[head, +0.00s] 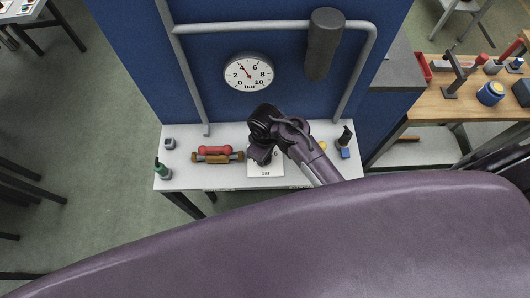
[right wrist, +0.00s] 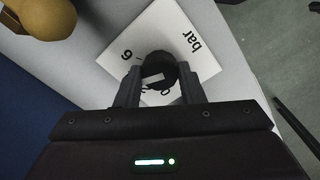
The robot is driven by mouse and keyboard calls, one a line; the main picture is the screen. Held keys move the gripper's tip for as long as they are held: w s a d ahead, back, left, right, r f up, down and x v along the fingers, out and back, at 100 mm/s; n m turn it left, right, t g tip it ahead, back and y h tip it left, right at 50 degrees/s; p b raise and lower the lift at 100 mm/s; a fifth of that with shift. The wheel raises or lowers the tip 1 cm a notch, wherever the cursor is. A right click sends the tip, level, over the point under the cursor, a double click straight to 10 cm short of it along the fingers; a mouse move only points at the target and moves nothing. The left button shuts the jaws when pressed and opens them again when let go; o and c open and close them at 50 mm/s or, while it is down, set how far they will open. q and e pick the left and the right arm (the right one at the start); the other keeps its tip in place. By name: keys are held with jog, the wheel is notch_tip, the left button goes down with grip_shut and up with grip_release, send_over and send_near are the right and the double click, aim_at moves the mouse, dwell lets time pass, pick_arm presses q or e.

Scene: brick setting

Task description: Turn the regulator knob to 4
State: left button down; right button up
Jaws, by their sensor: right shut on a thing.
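A round white gauge (head: 248,74) marked "bar" hangs on the blue panel, its red needle tilted up and left near the 4. Below it, a white scale plate (head: 266,172) marked "bar" lies on the pale bench. In the right wrist view a dark round regulator knob (right wrist: 158,71) with a pale mark stands on this plate (right wrist: 203,58); a 6 shows, other figures are partly covered. My right gripper (right wrist: 160,75) is shut on the knob, one finger at each side. In the head view the right gripper (head: 263,156) hides the knob. My left gripper is not in view.
A grey pipe frame (head: 270,27) with a dark cylinder (head: 323,45) rises behind the bench. Red and brown cylindrical parts (head: 217,155) lie left of the plate. Small items (head: 346,142) stand right of my arm.

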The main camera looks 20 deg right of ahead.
dwell(0.3)
jog(key=o, duration=1)
